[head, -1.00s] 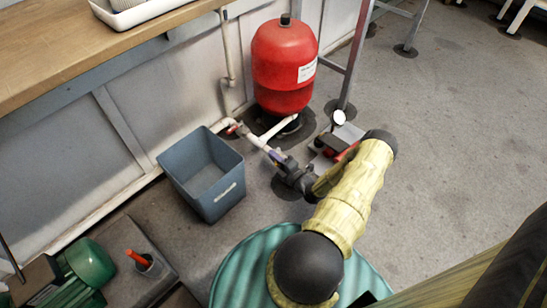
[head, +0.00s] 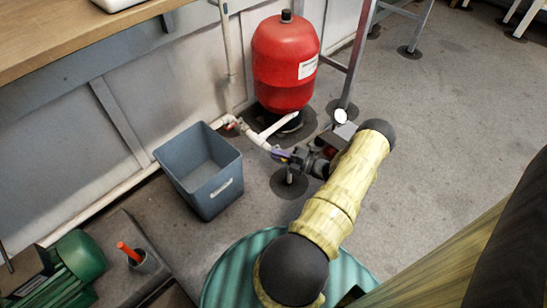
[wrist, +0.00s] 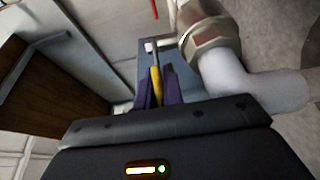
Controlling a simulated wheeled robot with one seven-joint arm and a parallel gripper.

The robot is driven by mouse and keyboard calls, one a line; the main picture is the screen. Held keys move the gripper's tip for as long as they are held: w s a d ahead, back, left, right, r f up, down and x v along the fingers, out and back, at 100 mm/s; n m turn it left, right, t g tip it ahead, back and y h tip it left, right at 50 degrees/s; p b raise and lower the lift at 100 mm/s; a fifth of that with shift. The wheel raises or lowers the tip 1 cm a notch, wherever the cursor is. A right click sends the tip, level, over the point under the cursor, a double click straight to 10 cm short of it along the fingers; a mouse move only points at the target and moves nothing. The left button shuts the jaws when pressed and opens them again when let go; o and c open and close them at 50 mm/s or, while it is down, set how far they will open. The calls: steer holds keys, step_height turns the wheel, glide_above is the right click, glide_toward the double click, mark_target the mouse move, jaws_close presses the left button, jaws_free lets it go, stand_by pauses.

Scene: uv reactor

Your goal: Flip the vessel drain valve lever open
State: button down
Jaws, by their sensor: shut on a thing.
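The drain valve shows in the wrist view as a metal body with a hex nut (wrist: 208,33), joined to a white pipe elbow (wrist: 245,88). Its slim yellow lever (wrist: 155,82) runs between the two purple fingers of my gripper (wrist: 157,95), which are shut on it. In the head view my gripper (head: 279,154) is at the near end of the white pipe (head: 252,134), beside the red vessel (head: 285,62). My gripper and wrist hide most of the valve and lever there.
A blue-grey bin (head: 175,172) stands on the floor left of my gripper. A small red handle (head: 229,122) is farther along the pipe near the wall. A teal ribbed drum top (head: 228,277) lies below my arm. The floor at right is open.

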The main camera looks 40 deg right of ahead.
steer(key=shift+s+d+n+g+y+b, duration=0.1)
steer(key=shift+n+g+y+b, duration=0.3)
steer(key=shift+y, duration=0.2)
steer(key=shift+s+d+n+g+y+b, duration=0.1)
steer(key=shift+n+g+y+b, duration=0.15)
steer(key=shift+n+y, duration=0.3)
steer(key=shift+y, duration=0.25)
steer(key=c, duration=1.5)
jaws_free()
